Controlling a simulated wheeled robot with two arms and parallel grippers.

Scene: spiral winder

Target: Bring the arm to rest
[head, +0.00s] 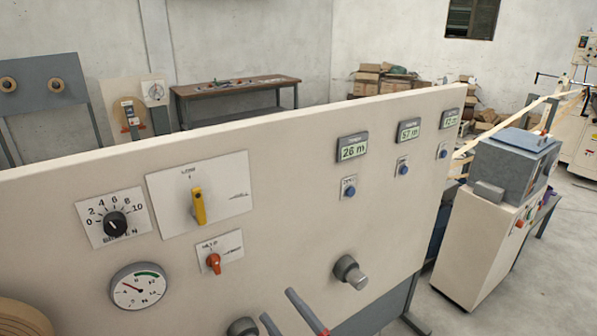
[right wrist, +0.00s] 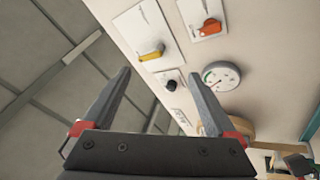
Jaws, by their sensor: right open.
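My right gripper (head: 278,305) shows at the bottom edge of the head view, in front of the cream control panel (head: 280,170). In the right wrist view, its two grey fingers (right wrist: 158,74) stand wide apart with nothing between them. The panel lies beyond the fingers there, at an angle. It carries a yellow lever (head: 199,206), an orange-red switch (head: 213,263), a black dial (head: 115,223) and a round gauge (head: 139,286). The gripper appears apart from all of these. My left gripper is in neither view.
Two round metal knobs stick out low on the panel, one right of my gripper (head: 350,272) and one left (head: 243,327). Three displays (head: 352,148) with blue buttons sit at upper right. A machine cabinet (head: 485,240) stands right of the panel. A workbench (head: 235,88) is behind.

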